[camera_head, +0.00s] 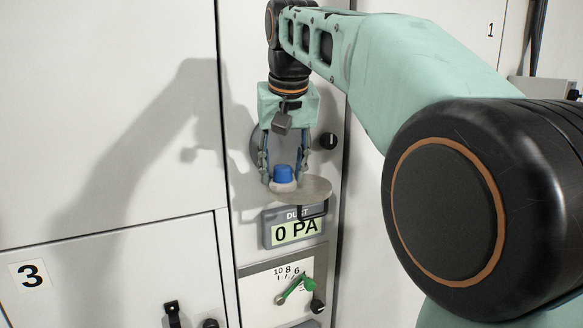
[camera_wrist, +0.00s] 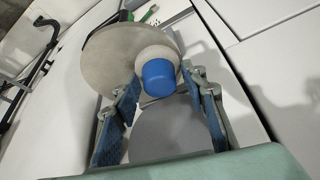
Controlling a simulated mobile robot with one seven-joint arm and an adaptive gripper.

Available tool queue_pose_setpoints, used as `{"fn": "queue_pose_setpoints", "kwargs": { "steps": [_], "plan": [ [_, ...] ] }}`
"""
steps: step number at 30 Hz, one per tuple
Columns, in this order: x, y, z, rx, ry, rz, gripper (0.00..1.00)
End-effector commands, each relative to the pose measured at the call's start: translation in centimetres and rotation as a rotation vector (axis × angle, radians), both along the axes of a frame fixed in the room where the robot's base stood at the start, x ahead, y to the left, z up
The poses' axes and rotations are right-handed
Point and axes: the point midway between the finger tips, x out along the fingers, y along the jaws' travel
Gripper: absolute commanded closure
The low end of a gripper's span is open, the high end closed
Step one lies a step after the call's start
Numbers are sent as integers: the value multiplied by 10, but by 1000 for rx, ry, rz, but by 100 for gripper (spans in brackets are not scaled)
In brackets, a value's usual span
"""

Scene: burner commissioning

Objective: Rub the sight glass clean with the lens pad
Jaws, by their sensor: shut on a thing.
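The lens pad, a pale round body with a blue knob (camera_head: 284,173), is between the fingers of my gripper (camera_head: 283,178). My gripper is shut on it. In the wrist view the blue knob (camera_wrist: 159,77) shows between the two fingertips (camera_wrist: 160,82). A round beige plate (camera_head: 314,190) is just under the pad; I cannot tell whether they touch. A grey disc on the panel, seemingly the sight glass (camera_head: 258,142), is behind my gripper and partly hidden by it. It also shows in the wrist view (camera_wrist: 170,133), below the knob. Any dirt on it cannot be made out.
A duct display (camera_head: 294,229) reading 0 PA is below the plate. A dial (camera_head: 290,285) with a green pointer is lower down. A black knob (camera_head: 328,141) is right of my gripper. Flat cabinet panels (camera_head: 110,110) are to the left.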

Motion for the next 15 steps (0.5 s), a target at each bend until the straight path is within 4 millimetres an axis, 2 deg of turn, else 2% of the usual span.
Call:
{"fn": "queue_pose_setpoints", "kwargs": {
  "steps": [8,15],
  "plan": [
    [0,0,1,0,1,-1,89],
    [1,0,22,1,-1,-1,89]
  ]
}}
